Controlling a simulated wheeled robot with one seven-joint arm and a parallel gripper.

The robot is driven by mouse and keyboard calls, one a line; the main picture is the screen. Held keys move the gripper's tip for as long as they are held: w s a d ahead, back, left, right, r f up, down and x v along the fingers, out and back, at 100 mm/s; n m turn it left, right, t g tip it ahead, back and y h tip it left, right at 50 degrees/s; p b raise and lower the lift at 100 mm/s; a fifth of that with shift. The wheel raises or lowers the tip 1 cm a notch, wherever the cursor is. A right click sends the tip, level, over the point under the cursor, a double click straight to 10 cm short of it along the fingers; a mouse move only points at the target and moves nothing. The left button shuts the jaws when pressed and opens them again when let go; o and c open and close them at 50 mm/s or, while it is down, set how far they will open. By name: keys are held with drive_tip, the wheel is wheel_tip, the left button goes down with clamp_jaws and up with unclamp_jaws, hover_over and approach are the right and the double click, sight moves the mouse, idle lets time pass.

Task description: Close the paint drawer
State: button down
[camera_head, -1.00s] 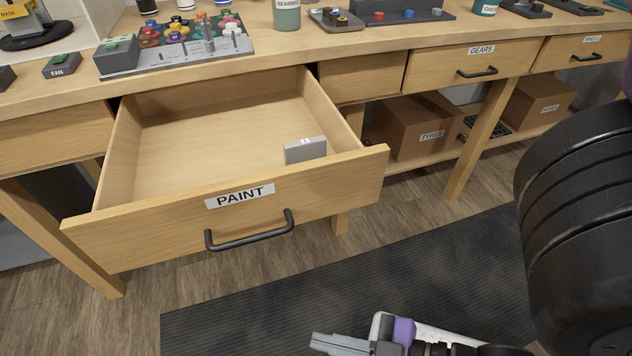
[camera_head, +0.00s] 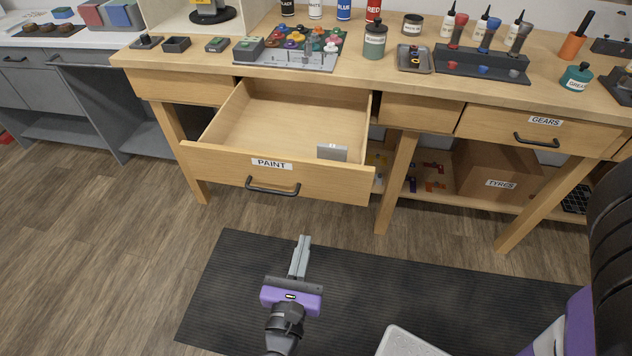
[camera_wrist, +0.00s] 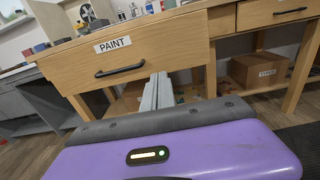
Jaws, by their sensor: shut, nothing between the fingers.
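The paint drawer (camera_head: 225,167) is pulled well out from the workbench, with a "PAINT" label and a dark bar handle (camera_head: 273,187) on its front. A small grey box (camera_head: 332,152) lies inside at the right front corner. The drawer front also shows in the wrist view (camera_wrist: 180,45), its handle (camera_wrist: 120,70) left of my fingers. My gripper (camera_head: 304,240) is in front of the drawer and below its front panel in the head view, apart from it. Its two grey fingers are together and empty. They also show in the wrist view (camera_wrist: 158,80), pointing toward the drawer front.
The workbench top (camera_head: 420,88) holds paint pots, bottles and trays. The gears drawer (camera_head: 535,132) to the right is shut. A tyres box (camera_head: 495,175) sits on the lower shelf. A dark mat (camera_head: 390,290) covers the floor before the bench.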

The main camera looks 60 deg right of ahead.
approach(319, 183)
drive_tip(key=x, duration=0.7)
drive_tip(key=shift+f, duration=0.15)
drive_tip(key=shift+w, duration=0.1)
drive_tip(key=shift+d, duration=0.25)
drive_tip(key=b+x, duration=0.1)
drive_tip(key=x, duration=0.9)
drive_tip(key=b+x, duration=0.2)
drive_tip(key=x, duration=0.9)
drive_tip(key=b+x, duration=0.2)
drive_tip(key=x, duration=0.9)
drive_tip(key=shift+s+d+r, duration=0.1)
drive_tip(key=shift+s+r, duration=0.1)
drive_tip(key=shift+s, duration=0.1)
drive_tip(key=shift+w+d+r+b, duration=0.1)
drive_tip(key=shift+w+d+b, duration=0.1)
drive_tip(key=shift+d+b, duration=0.2)
drive_tip(key=shift+d+r, duration=0.1)
drive_tip(key=shift+r, duration=0.05)
drive_tip(key=shift+d+r, duration=0.1)
